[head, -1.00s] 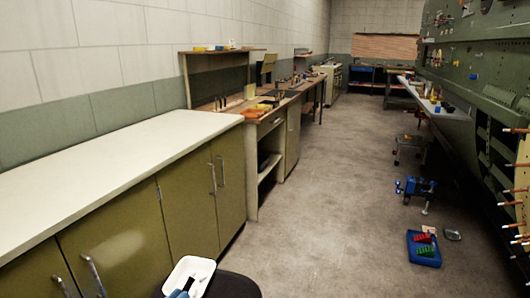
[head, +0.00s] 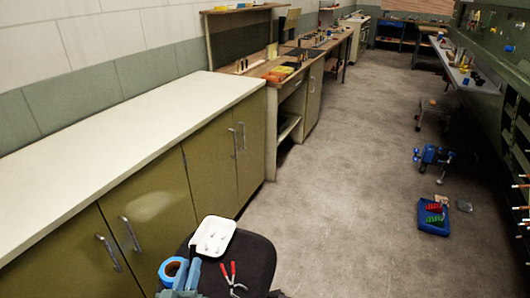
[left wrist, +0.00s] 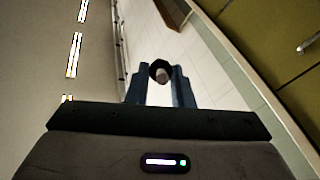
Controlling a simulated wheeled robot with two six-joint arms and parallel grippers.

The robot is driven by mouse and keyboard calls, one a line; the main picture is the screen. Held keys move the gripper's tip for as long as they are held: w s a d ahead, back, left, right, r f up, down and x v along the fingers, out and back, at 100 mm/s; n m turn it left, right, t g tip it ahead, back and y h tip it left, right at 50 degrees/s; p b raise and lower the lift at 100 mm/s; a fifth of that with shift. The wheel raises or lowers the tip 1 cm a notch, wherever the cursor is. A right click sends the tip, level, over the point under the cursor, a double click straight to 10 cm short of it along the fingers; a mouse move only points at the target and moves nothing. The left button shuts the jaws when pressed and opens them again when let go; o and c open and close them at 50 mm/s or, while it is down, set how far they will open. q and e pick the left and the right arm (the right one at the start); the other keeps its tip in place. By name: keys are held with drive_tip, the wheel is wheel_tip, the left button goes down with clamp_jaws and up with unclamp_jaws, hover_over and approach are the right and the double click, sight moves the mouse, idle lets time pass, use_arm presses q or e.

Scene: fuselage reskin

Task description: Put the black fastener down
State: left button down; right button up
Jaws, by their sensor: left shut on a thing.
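The black fastener (left wrist: 154,66) shows in the left wrist view as a small dark round piece with a pale middle. It sits between the blue fingertips of my left gripper (left wrist: 160,78), which is shut on it. In the head view my left gripper (head: 190,272) is at the bottom edge, over the near part of a black stool seat (head: 256,262). My right gripper is not in view.
On the seat are a white tray (head: 229,224) with small pale pieces in it, red-handled pliers (head: 232,272) and a blue ring like a tape roll (head: 166,268). A cabinet (head: 150,215) with a clear white top stands left.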

use_arm(q)
drive_tip(key=w+d+r+m+g+h, duration=0.3)
drive_tip(key=w+d+m+g+h, duration=0.1)
drive_tip(key=d+m+g+h, duration=0.3)
drive_tip(key=w+d+r+m+g+h, duration=0.3)
drive_tip(key=w+d+m+g+h, duration=0.1)
drive_tip(key=d+m+g+h, duration=0.4)
drive_tip(key=m+g+h, duration=0.2)
drive_tip(key=g+h, duration=0.1)
drive_tip(key=h, duration=0.1)
drive_tip(key=shift+w+h, duration=0.2)
drive_tip(key=shift+h, duration=0.1)
drive_tip(key=s+a+f+n+t+y, duration=0.1)
drive_tip(key=a+f+n+t+y, duration=0.3)
drive_tip(key=f+n+t+y, duration=0.65)
drive_tip(key=s+a+r+n+t+y, duration=0.1)
drive_tip(key=s+a+n+t+y, duration=0.1)
drive_tip(key=a+y, duration=0.1)
drive_tip(key=s+a+r+n+t+y, duration=0.2)
drive_tip(key=s+a+t+y, duration=0.1)
drive_tip(key=a, duration=0.1)
drive_tip(key=s+a+r+n+t+y, duration=0.1)
drive_tip(key=s+a+n+t+y, duration=0.1)
drive_tip(key=a+y, duration=0.1)
drive_tip(key=shift+s+a+r+n+t, duration=0.2)
drive_tip(key=shift+a+n+t, duration=0.05)
drive_tip(key=shift+a, duration=0.2)
drive_tip(key=shift+s+a, duration=0.1)
